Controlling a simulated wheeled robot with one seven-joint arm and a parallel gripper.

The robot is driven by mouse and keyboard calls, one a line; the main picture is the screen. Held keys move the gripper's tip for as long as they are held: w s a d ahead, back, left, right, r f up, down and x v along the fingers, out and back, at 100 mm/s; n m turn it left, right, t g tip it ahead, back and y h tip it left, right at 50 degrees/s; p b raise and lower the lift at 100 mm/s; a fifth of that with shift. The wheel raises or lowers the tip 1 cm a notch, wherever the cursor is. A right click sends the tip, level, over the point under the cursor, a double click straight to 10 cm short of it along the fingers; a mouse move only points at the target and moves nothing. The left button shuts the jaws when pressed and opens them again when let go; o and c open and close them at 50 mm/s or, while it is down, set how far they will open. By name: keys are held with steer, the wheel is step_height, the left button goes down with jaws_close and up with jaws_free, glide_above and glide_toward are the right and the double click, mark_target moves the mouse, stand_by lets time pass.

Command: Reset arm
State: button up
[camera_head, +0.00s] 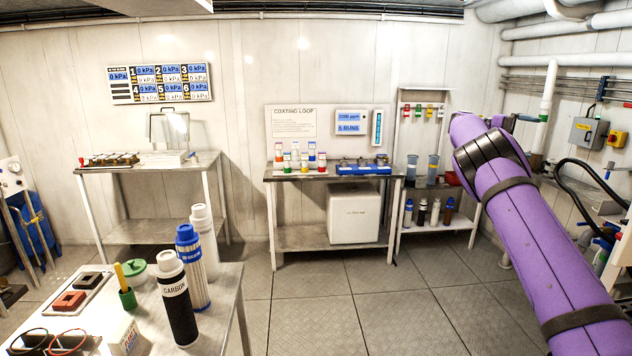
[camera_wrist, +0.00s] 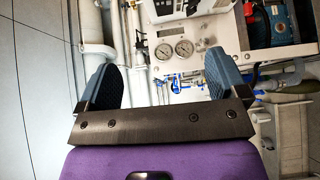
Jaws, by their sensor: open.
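My gripper (camera_wrist: 162,82) shows in the wrist view with its two blue-grey fingers wide apart and nothing between them. Beyond the fingers is a white panel with two round gauges (camera_wrist: 174,50), well clear of the fingertips. In the head view my purple arm (camera_head: 535,235) reaches up from the lower right, and its raised end is at right of centre. The gripper itself cannot be made out in the head view.
A near table at lower left holds a black carbon canister (camera_head: 176,298) and a blue-capped canister (camera_head: 192,267). A coating-loop bench (camera_head: 290,238) stands at the back wall. White pipes (camera_head: 551,92) and hoses are at right. The middle floor (camera_head: 345,300) is clear.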

steer(key=s+r+n+t+y, duration=0.2)
steer(key=s+r+t+y, duration=0.15)
steer(key=s, duration=0.55)
steer(key=s+r+n+t+y, duration=0.25)
steer(key=s+t, duration=0.25)
steer(key=s, duration=0.4)
steer(key=s+a+f+n+t+y, duration=0.1)
steer(key=s+a+f+t+y, duration=0.1)
steer(key=s+a, duration=0.6)
steer(key=s+a+f+n+t+y, duration=0.2)
steer(key=s+a+f+t, duration=0.2)
steer(key=s+a, duration=0.5)
steer(key=s+a+f+n+t+y, duration=0.1)
steer(key=s+a+f+n+t, duration=0.1)
steer(key=s+a, duration=0.7)
steer(key=s+f+t, duration=0.1)
steer(key=s+t, duration=0.1)
steer(key=s, duration=0.2)
steer(key=shift+s+y, duration=0.2)
steer(key=shift+y, duration=0.2)
